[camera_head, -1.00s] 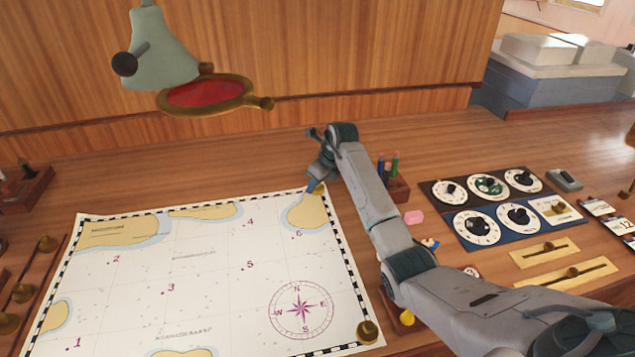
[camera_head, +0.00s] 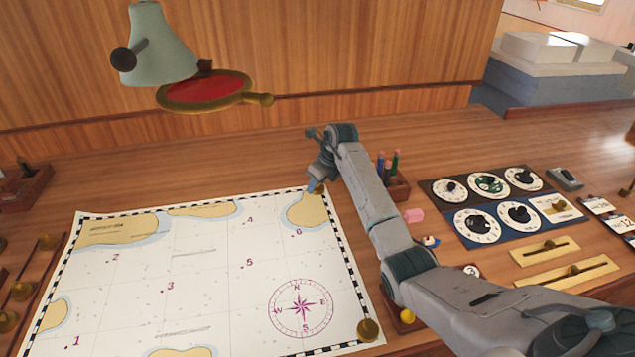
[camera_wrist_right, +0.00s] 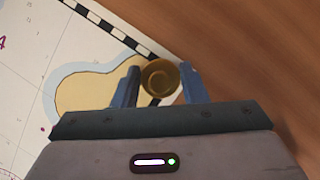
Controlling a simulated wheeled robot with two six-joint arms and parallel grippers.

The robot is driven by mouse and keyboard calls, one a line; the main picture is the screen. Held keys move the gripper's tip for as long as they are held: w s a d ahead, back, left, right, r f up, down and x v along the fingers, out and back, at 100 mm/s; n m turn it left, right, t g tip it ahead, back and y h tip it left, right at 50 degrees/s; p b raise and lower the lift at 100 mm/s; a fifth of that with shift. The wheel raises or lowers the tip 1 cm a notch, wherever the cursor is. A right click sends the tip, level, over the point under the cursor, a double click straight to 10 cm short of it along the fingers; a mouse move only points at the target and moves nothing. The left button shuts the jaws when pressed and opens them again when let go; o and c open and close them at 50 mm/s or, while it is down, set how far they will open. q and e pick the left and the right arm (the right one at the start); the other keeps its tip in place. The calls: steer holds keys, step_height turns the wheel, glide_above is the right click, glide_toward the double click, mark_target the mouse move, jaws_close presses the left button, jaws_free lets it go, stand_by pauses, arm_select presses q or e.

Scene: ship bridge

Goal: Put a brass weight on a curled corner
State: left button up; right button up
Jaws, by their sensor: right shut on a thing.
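A sea chart (camera_head: 205,275) lies on the wooden desk. My right gripper (camera_head: 316,188) is at the chart's far right corner, shut on a brass weight (camera_wrist_right: 160,77). In the right wrist view the weight sits between the two fingers (camera_wrist_right: 160,84), over the chart's corner and its checkered border. The head view shows only a little of this weight (camera_head: 319,190) beside the fingers. I cannot tell whether it presses on the paper. Another brass weight (camera_head: 368,331) stands on the chart's near right corner. My left gripper is not in view.
A pen holder (camera_head: 397,188) with pens and a pink block (camera_head: 414,216) stand right of my right arm. Dial panels (camera_head: 498,206) and brass sliders (camera_head: 545,252) lie farther right.

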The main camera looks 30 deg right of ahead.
steer(key=o, duration=1.2)
steer(key=shift+r, duration=0.1)
steer(key=p+v, duration=0.8)
steer(key=v, duration=0.2)
steer(key=shift+s+d+r, duration=0.1)
steer(key=shift+s+r, duration=0.05)
steer(key=shift+r, duration=0.2)
